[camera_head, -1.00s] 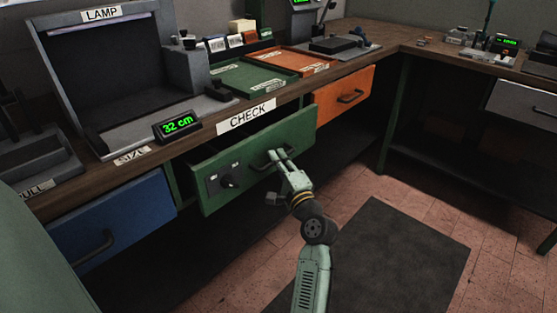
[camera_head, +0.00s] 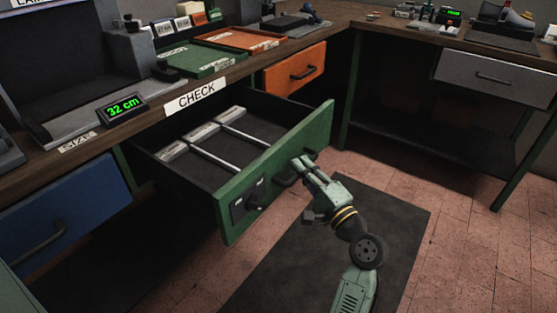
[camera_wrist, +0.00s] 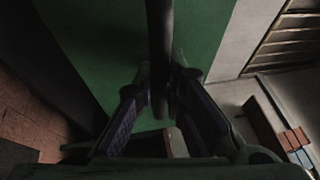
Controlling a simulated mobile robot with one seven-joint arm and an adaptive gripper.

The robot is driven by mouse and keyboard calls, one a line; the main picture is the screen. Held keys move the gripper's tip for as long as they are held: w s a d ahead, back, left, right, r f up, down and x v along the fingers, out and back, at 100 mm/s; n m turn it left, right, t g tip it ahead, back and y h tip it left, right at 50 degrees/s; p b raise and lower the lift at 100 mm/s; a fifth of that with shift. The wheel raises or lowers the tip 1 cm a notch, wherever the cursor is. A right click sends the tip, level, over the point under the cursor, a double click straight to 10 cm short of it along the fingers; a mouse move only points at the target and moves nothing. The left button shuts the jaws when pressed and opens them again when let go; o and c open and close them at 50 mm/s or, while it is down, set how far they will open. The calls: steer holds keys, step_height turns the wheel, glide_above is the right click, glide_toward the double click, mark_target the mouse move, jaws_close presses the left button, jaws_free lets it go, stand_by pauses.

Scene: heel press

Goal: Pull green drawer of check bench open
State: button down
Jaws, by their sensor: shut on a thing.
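The green drawer (camera_head: 228,196) under the CHECK label (camera_head: 195,94) stands well out from the bench, and its inside shows. Two metal bars with grey blocks (camera_head: 202,132) lie in it. My gripper (camera_head: 302,168) is at the drawer's dark handle (camera_head: 285,181), on the front's right part. In the wrist view the handle (camera_wrist: 160,45) runs between my two fingers, in front of the green face (camera_wrist: 95,50). My gripper is shut on the handle.
A blue drawer (camera_head: 65,215) at left and an orange drawer (camera_head: 295,70) at right are shut. A dark mat (camera_head: 395,215) covers the floor before the drawer.

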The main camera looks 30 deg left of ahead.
steer(key=shift+s+d, duration=0.2)
steer(key=shift+d, duration=1.6)
steer(key=c, duration=1.7)
jaws_free()
steer(key=shift+o, duration=0.2)
steer(key=v, duration=1.2)
